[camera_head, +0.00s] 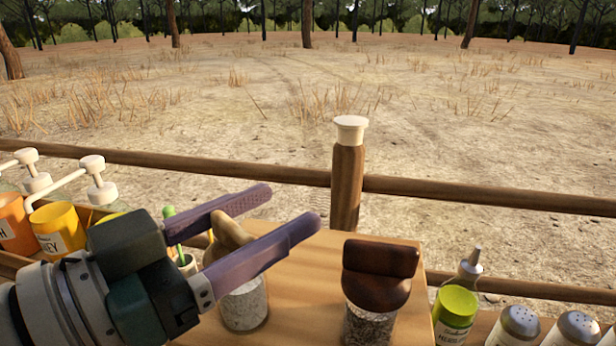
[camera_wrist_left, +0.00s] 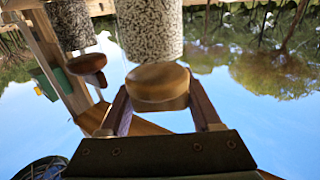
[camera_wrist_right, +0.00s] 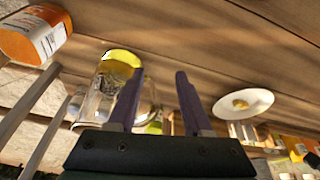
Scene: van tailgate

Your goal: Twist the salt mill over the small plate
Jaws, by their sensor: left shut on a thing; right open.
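The salt mill, with a light wooden knob (camera_head: 230,236) and a clear body of pale grains (camera_head: 244,306), appears upright on the wooden board. My left gripper (camera_head: 287,210) is shut on its knob, with a purple finger on each side. The left wrist view shows the knob (camera_wrist_left: 158,84) between the fingers and the speckled grains (camera_wrist_left: 150,30) beyond. A small white plate (camera_wrist_right: 262,106) with something yellow on it shows at the right of the right wrist view; I cannot pick it out in the head view. My right gripper (camera_wrist_right: 158,74) is open, out of the head view.
A dark-knobbed mill (camera_head: 376,275) stands right of the salt mill. Pump bottles (camera_head: 60,228) crowd the left. A rail with a post (camera_head: 346,185) runs behind.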

